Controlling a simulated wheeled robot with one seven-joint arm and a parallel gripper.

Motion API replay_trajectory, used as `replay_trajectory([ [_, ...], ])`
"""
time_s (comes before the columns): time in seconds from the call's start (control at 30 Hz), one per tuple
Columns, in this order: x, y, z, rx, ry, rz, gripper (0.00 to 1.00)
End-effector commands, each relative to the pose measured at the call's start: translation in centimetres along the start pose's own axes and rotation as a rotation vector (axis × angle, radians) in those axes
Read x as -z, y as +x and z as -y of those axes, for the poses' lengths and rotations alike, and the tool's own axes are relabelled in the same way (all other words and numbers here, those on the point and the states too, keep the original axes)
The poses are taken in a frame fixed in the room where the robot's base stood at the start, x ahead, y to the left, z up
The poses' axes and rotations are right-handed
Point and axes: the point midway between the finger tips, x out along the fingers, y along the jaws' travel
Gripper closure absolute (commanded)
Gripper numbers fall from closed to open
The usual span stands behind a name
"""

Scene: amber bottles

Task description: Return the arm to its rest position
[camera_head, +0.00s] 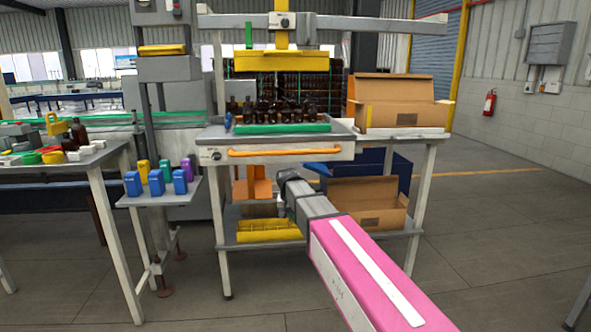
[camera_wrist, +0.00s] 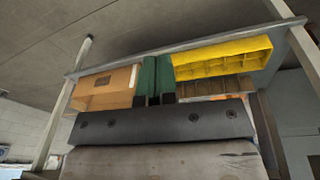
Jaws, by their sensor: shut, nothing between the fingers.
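My arm reaches out from the lower right in the head view, its pink link and grey wrist in front of the workstation. My gripper (camera_wrist: 156,75) shows in the wrist view as two dark green fingers side by side, shut and empty. In the head view the fingers are hard to make out at the end of the grey wrist. Amber bottles (camera_head: 285,109) stand in a group on the workstation table (camera_head: 335,139), above and behind the wrist. The gripper is apart from them.
An open cardboard box (camera_head: 400,108) stands on the table's right, another (camera_head: 366,203) on the lower shelf. A yellow crate (camera_head: 268,230) is also on the shelf and shows in the wrist view (camera_wrist: 222,58). A small stand (camera_head: 165,197) holds several coloured containers. Floor at right is clear.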

Motion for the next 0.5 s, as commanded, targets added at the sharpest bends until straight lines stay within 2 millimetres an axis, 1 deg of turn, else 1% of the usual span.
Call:
replay_trajectory([
  [0.03, -2.5, 2.0, -2.7, 0.002, -0.003, 0.018, 1.0],
  [0.07, -3.4, 3.1, -3.9, 0.005, -0.009, 0.025, 1.0],
  [0.1, -4.7, 4.4, -5.4, 0.01, -0.015, 0.036, 1.0],
  [0.17, -6.8, 6.2, -7.7, 0.017, -0.024, 0.049, 1.0],
  [0.2, -8.2, 7.4, -9.1, 0.022, -0.029, 0.06, 1.0],
  [0.27, -10.4, 9.0, -11.1, 0.031, -0.037, 0.073, 1.0],
  [0.3, -11.9, 9.9, -12.5, 0.037, -0.041, 0.082, 1.0],
  [0.37, -14.2, 11.2, -14.4, 0.047, -0.048, 0.094, 1.0],
  [0.4, -15.7, 12.1, -15.4, 0.054, -0.052, 0.103, 1.0],
  [0.5, -19.0, 13.5, -17.8, 0.068, -0.061, 0.118, 1.0],
])
